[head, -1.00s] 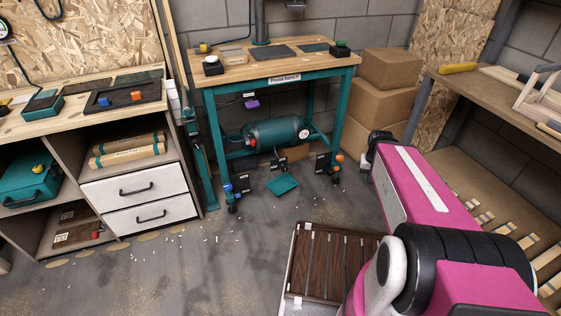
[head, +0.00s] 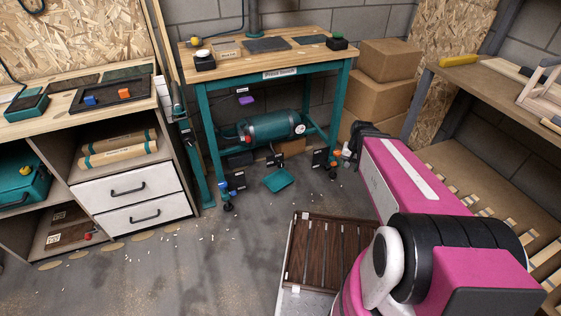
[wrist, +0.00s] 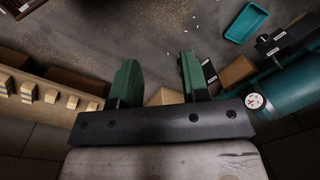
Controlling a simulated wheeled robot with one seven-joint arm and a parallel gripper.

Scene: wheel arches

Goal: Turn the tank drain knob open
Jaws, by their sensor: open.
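The teal tank (head: 271,128) lies on its side under the press bench, with a round white gauge on its right end. A small red part (head: 248,139) shows at its left end, and a black labelled fitting (head: 273,159) sits just below it. I cannot tell which part is the drain knob. In the wrist view the tank (wrist: 292,97) is at the right, with its gauge (wrist: 254,101) near the fingers. My gripper (wrist: 160,78) is open, its two green fingers apart with nothing held between them. In the head view it is dark and partly hidden, right of the bench.
The press bench (head: 225,67) stands over the tank, its right front leg near my gripper. Labelled black plates (head: 320,158) are by its legs. A teal tray (head: 278,180) lies on the floor. Cardboard boxes (head: 378,100) stand behind right. Floor in front is mostly clear.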

